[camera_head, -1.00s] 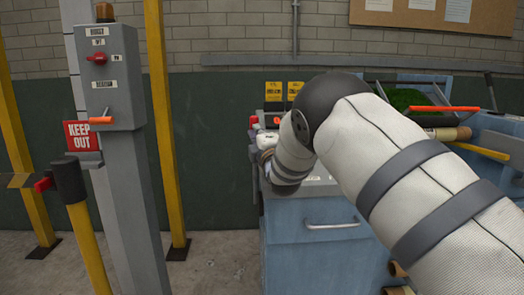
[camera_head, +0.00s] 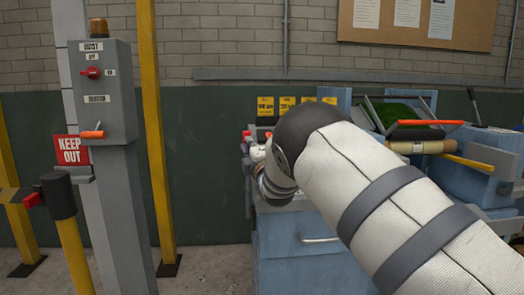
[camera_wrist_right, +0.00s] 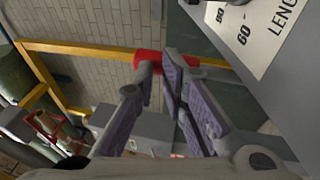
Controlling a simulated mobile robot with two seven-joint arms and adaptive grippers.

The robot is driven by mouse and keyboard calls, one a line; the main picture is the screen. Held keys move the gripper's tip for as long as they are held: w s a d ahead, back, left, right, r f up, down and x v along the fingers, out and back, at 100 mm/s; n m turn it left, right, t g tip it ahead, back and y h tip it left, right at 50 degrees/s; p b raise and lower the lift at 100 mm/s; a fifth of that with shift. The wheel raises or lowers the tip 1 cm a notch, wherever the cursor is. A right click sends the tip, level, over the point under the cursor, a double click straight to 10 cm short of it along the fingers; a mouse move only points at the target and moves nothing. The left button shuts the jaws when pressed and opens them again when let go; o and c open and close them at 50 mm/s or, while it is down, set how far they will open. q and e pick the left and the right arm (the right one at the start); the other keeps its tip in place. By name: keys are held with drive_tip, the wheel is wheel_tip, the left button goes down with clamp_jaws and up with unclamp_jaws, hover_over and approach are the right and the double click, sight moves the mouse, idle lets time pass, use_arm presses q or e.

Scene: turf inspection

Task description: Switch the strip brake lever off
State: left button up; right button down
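The strip brake lever cannot be surely told apart. A red grip-like part (camera_wrist_right: 149,60) shows at the fingertips of my right gripper (camera_wrist_right: 158,66) in the right wrist view. The two fingers are apart with a gap between them, and I cannot tell whether they touch the red part. In the head view a small red part (camera_head: 246,136) shows at the left edge of the blue bench (camera_head: 290,240), just beyond my right wrist. My right forearm hides much of the bench top, and the right fingers are hidden there. My left gripper is in neither view.
A grey hoist box (camera_head: 105,112) with a red knob and an orange lever (camera_head: 92,134) stands at left. A KEEP OUT sign (camera_head: 70,150) and a barrier post (camera_head: 62,200) are beside it. Green turf (camera_head: 405,112) lies behind my arm. A length scale (camera_wrist_right: 265,30) shows top right.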

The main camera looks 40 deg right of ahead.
drive_tip(key=s+a+r+p, duration=0.2)
drive_tip(key=s+r, duration=0.1)
drive_tip(key=s, duration=0.7)
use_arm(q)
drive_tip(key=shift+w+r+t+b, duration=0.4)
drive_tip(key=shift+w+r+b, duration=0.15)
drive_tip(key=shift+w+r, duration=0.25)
use_arm(e)
drive_tip(key=s+a+f+n+t+y, duration=0.1)
drive_tip(key=s+a+f+n+y, duration=0.4)
drive_tip(key=s+f+y, duration=0.2)
drive_tip(key=shift+s+a+y, duration=0.15)
drive_tip(key=shift+s+y, duration=0.15)
drive_tip(key=shift+s, duration=0.8)
